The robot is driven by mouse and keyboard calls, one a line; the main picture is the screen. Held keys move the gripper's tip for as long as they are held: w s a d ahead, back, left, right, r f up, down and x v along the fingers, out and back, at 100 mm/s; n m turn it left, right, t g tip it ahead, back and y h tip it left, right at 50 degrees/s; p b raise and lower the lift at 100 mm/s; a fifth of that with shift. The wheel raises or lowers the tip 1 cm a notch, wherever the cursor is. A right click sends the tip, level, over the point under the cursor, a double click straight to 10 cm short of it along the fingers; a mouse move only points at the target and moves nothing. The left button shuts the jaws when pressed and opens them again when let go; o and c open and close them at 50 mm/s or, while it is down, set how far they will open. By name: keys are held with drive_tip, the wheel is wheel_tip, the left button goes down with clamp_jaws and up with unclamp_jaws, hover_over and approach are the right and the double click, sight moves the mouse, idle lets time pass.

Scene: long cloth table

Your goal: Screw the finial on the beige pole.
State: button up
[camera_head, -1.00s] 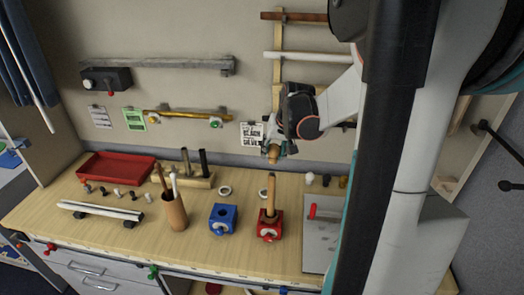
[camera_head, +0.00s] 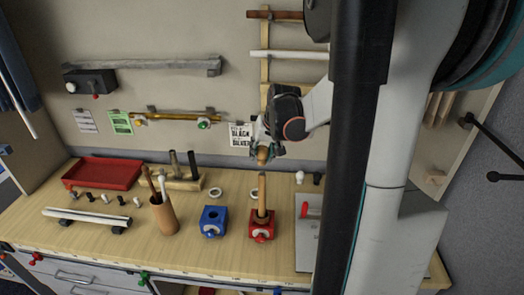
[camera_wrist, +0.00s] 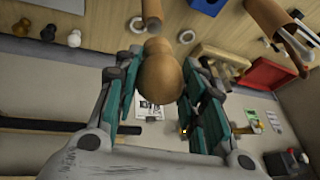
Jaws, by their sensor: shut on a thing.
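The beige pole (camera_head: 262,195) stands upright in a red clamp block (camera_head: 259,230) on the table. My gripper (camera_head: 264,147) is shut on a round wooden finial (camera_head: 262,155), held just above the pole's top with a small gap. In the wrist view, the finial (camera_wrist: 160,76) sits between the fingers of my gripper (camera_wrist: 160,85), and the pole's end (camera_wrist: 151,12) is just beyond it. The finial's far side is hidden in that view.
A blue block (camera_head: 213,222) stands left of the red one. A brown cup (camera_head: 164,216) holds several rods. A red tray (camera_head: 103,173) is at the back left.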

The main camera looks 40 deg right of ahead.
sight(262, 161)
drive_tip(key=shift+f+b, duration=0.75)
drive_tip(key=shift+f, duration=0.5)
drive_tip(key=shift+f+b, duration=0.95)
idle(1.4)
drive_tip(key=o, duration=1.1)
drive_tip(key=shift+r, duration=0.1)
